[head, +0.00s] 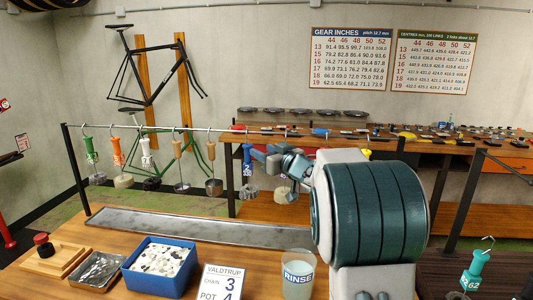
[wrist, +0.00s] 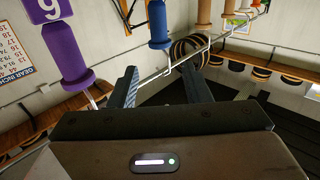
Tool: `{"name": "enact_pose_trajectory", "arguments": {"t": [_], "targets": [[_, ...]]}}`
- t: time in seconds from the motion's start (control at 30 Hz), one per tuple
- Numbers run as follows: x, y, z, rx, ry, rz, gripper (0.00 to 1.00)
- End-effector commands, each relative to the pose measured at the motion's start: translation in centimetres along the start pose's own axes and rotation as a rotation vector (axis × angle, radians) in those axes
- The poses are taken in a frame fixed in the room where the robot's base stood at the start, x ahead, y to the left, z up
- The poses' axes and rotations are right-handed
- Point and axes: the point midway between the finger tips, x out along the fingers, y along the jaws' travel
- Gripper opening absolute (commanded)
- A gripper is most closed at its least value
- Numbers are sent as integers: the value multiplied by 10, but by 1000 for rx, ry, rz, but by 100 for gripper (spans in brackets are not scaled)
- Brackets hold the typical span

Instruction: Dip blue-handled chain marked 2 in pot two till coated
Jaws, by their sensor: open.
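The blue-handled chain (head: 247,160), with a 2 on its handle, hangs from the rail in the head view, its chain bundled below. A blue handle (wrist: 158,25) shows in the wrist view, just beyond and between the fingertips; no number can be read on it there. My gripper (wrist: 158,82) is open and empty, with a gap to that handle. In the head view my gripper (head: 268,154) is just right of the blue handle, partly hidden by my arm. No pot marked two can be made out.
Green (head: 90,149), orange (head: 117,150), white and brown handles hang further left on the rail. A purple handle (wrist: 65,50) hangs beside the blue one. A rinse container (head: 298,281), a blue tray (head: 158,267) and a card reading chain 3, pot 4 (head: 222,283) stand in front.

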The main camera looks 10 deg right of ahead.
Motion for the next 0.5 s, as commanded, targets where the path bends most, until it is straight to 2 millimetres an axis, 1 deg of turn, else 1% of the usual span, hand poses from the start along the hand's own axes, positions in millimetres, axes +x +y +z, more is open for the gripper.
{"name": "enact_pose_trajectory", "arguments": {"t": [0.5], "targets": [[70, -1, 1, -1, -3, 1, 44]]}}
